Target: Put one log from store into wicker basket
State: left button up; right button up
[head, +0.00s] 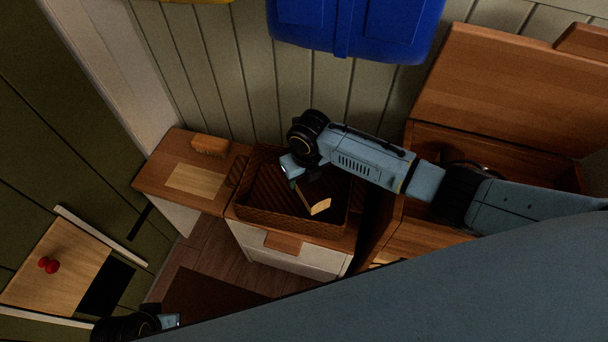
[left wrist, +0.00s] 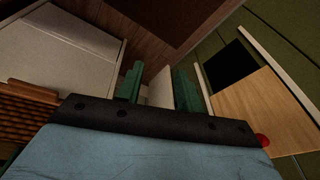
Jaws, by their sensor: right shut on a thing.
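The wicker basket (head: 290,226) stands on a small wood-topped cabinet in the middle of the head view. My right gripper (head: 307,184) is over the basket, pointing down, and shut on a log (head: 320,206) with a pale end. The log shows within the basket's outline; I cannot tell whether it touches the bottom. The store seems to be the wooden chest (head: 490,142) at the right, its lid raised; my right arm hides part of its inside. My left gripper (left wrist: 158,88) is open and empty, its green fingers apart; only a bit shows in the head view.
A brush (head: 209,145) lies on the counter left of the basket. A blue container (head: 355,30) is at the top against the panelled wall.

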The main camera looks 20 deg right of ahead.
pick_arm(q)
jog(key=shift+w+d+r, duration=0.1)
jog(key=shift+d+r, duration=0.25)
jog(key=shift+r, duration=0.5)
pick_arm(e)
jog(key=shift+f, duration=0.3)
jog(key=o, duration=1.3)
